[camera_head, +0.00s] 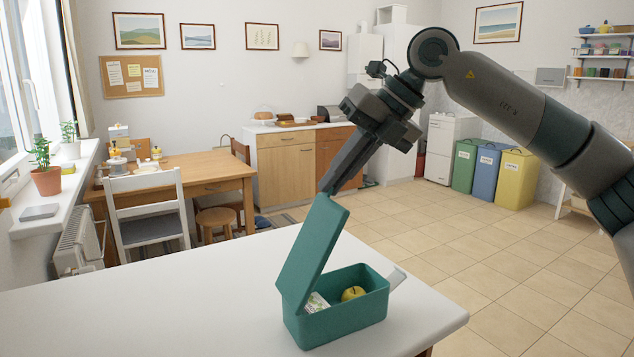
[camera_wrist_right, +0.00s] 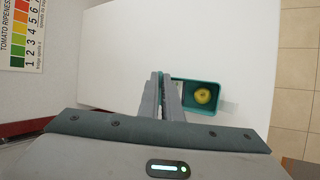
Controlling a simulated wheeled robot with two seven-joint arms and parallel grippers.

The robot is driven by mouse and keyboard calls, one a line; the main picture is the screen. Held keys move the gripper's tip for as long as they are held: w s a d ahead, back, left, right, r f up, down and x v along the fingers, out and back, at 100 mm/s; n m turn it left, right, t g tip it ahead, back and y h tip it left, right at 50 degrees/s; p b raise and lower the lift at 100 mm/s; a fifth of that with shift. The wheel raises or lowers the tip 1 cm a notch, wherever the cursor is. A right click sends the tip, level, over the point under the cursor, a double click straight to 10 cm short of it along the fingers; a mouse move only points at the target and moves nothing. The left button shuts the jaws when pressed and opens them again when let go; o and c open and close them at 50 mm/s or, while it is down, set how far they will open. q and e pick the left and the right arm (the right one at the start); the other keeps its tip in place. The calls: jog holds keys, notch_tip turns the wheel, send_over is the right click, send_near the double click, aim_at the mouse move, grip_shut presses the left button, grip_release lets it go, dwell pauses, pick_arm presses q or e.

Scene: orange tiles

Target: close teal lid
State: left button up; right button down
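The teal lid (camera_head: 313,250) stands open, tilted up from the left side of the teal box (camera_head: 345,322) on the white table. Inside the box are a yellow-green apple (camera_head: 353,293) and a small white-and-green packet (camera_head: 316,302). In the right wrist view the apple (camera_wrist_right: 203,96) shows in the box (camera_wrist_right: 213,112). My right gripper (camera_head: 326,189) points down with its fingertips at the lid's top edge. In the wrist view its fingers (camera_wrist_right: 161,76) lie close together, with a thin teal sliver near the tips; whether they touch the lid is unclear. My left gripper is out of view.
The white table (camera_head: 190,305) is bare left of the box. A chair (camera_head: 150,210) and wooden table (camera_head: 205,175) stand well behind.

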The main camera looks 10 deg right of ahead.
pick_arm(q)
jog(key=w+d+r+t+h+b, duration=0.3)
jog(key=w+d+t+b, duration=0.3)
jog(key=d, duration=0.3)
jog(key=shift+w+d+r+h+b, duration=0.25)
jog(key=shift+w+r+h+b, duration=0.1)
jog(key=shift+b, duration=0.4)
pick_arm(e)
jog(key=w+d+f+m+y, duration=0.2)
jog(key=d+f+y, duration=0.8)
jog(key=f, duration=0.6)
jog(key=shift+w+d+f+m+g, duration=0.25)
jog(key=shift+w+d+m+g, duration=0.15)
jog(key=shift+w+d, duration=0.25)
jog(key=shift+s, duration=0.1)
jog(key=c, duration=1.9)
grip_release()
jog(key=shift+c, duration=0.2)
jog(key=shift+d, duration=0.2)
